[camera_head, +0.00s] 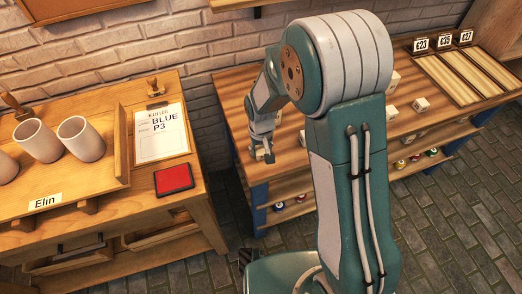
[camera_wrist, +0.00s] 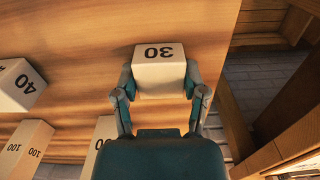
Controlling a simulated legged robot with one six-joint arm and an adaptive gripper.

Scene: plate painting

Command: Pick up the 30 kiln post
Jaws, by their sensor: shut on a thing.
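The 30 kiln post (camera_wrist: 160,73) is a short cream block with a black 30 on its top, upside down in the wrist view. My gripper (camera_wrist: 160,84) is shut on it, with one finger against each side. I cannot tell whether the block touches the table or is just above it. In the head view my gripper (camera_head: 262,153) is small, near the left end of the wooden table (camera_head: 235,92), and my arm hides much of that table.
In the wrist view a 40 post (camera_wrist: 20,84) and two 100 posts (camera_wrist: 28,142) stand to the left. In the head view, a desk at left holds white cups (camera_head: 82,140), a paper marked BLUE P3 (camera_head: 161,133) and a red pad (camera_head: 174,179). Numbered slots (camera_head: 465,75) lie at far right.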

